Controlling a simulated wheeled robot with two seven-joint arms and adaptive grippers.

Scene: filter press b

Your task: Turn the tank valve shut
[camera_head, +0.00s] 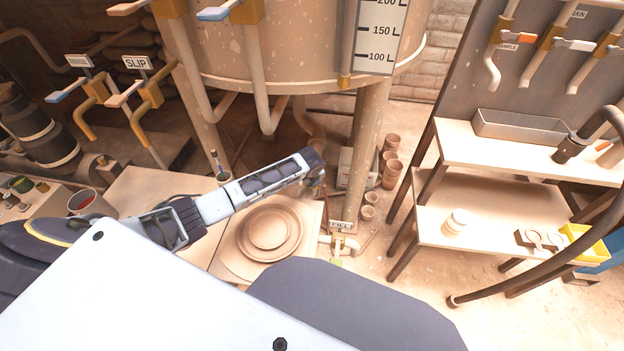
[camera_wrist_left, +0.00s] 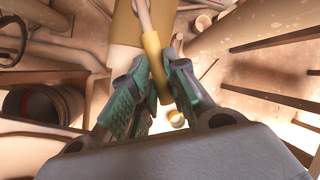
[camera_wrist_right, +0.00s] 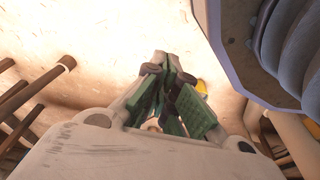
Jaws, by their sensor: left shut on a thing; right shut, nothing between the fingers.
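My left gripper (camera_head: 316,168) reaches in from the left, its tip below the tank (camera_head: 290,50) near a tank leg. In the left wrist view my left gripper (camera_wrist_left: 160,82) is shut on a yellow valve part (camera_wrist_left: 154,55) with a pale lever or rod (camera_wrist_left: 143,18) beyond it. In the head view the gripper hides this part, and I cannot read a label for it. My right gripper (camera_wrist_right: 168,68) is shut and empty over pale floor in the right wrist view. The head view does not show it.
Levered valves with a SLIP label (camera_head: 136,63) stand at the left. A small labelled floor valve (camera_head: 340,240) is right of the round plates (camera_head: 269,230). Stacked pots (camera_head: 391,170) stand by the tank leg. A shelf rack (camera_head: 500,150) and hose are at the right.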

